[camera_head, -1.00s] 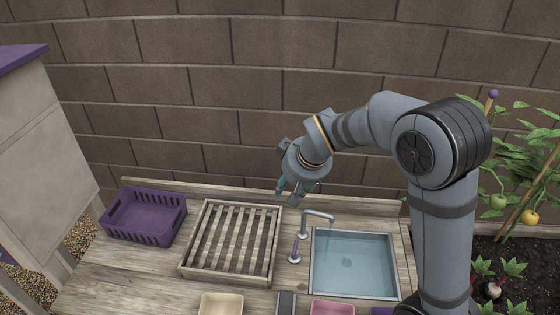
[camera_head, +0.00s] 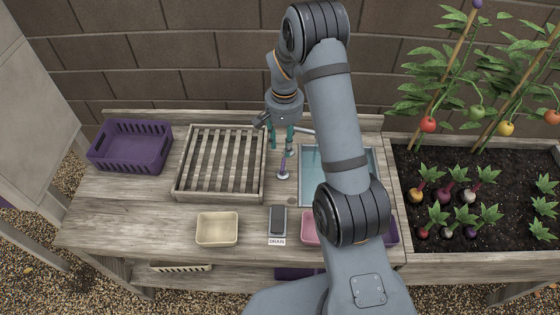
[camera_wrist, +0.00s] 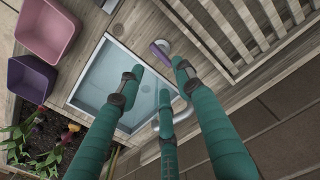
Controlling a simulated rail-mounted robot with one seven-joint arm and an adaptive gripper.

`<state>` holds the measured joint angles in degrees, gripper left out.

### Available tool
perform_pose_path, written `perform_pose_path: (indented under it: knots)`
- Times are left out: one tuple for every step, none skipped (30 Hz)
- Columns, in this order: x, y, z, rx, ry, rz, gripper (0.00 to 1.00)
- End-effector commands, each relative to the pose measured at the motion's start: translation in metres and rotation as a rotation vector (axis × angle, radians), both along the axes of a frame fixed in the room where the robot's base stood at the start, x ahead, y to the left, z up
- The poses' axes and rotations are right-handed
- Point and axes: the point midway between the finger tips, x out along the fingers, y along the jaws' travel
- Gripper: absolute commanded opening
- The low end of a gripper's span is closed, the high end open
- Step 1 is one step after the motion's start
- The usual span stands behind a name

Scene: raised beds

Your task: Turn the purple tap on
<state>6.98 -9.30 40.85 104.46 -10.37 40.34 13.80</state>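The tap's purple lever (camera_head: 283,165) stands upright on a round pale base, left of the sink (camera_head: 303,197). It also shows in the wrist view (camera_wrist: 159,51), just beyond my fingertips. The grey spout (camera_head: 304,131) is partly hidden behind my gripper; part of it shows in the wrist view (camera_wrist: 183,108). My gripper (camera_head: 281,142) points down above and behind the lever, with its teal fingers apart and nothing between them. In the wrist view the spread fingers (camera_wrist: 158,76) are near the lever; I cannot tell whether any touches it.
A slatted wooden rack (camera_head: 183,182) and a purple crate (camera_head: 105,165) are to the left. A cream tub (camera_head: 217,229), a dark block by a DRAIN label (camera_head: 277,241) and a pink tub (camera_head: 309,228) are in front. A planted bed (camera_head: 520,165) lies right; a brick wall stands behind.

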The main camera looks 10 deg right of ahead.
Motion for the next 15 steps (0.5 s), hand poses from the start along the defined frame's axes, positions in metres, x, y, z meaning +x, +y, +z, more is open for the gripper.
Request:
perform_pose_path:
  knots:
    - [-0.002, -0.001, -0.006, 0.000, 0.005, -0.003, 0.35]
    - [-0.002, -0.001, -0.011, 0.000, 0.006, -0.003, 0.35]
    - [-0.002, -0.001, -0.018, -0.001, 0.007, -0.002, 0.35]
    - [-0.002, -0.001, -0.023, -0.001, 0.007, -0.001, 0.35]
    - [-0.002, -0.001, -0.029, 0.000, 0.008, 0.000, 0.35]
    - [-0.003, -0.001, -0.037, 0.000, 0.008, 0.000, 0.35]
    - [-0.003, -0.001, -0.043, 0.000, 0.008, 0.000, 0.35]
    - [-0.002, -0.001, -0.048, -0.001, 0.006, 0.000, 0.35]
    - [-0.002, -0.001, -0.055, -0.001, 0.006, 0.001, 0.35]
    - [-0.002, -0.001, -0.060, -0.001, 0.006, 0.002, 0.35]
    - [-0.002, -0.001, -0.065, 0.000, 0.005, 0.001, 0.35]
    - [-0.002, -0.001, -0.071, 0.000, 0.004, 0.001, 0.35]
    - [-0.001, -0.001, -0.075, 0.000, 0.003, 0.000, 0.35]
    - [-0.001, -0.001, -0.078, 0.000, 0.002, 0.000, 0.35]
    - [-0.001, -0.001, -0.083, 0.000, 0.002, 0.000, 0.35]
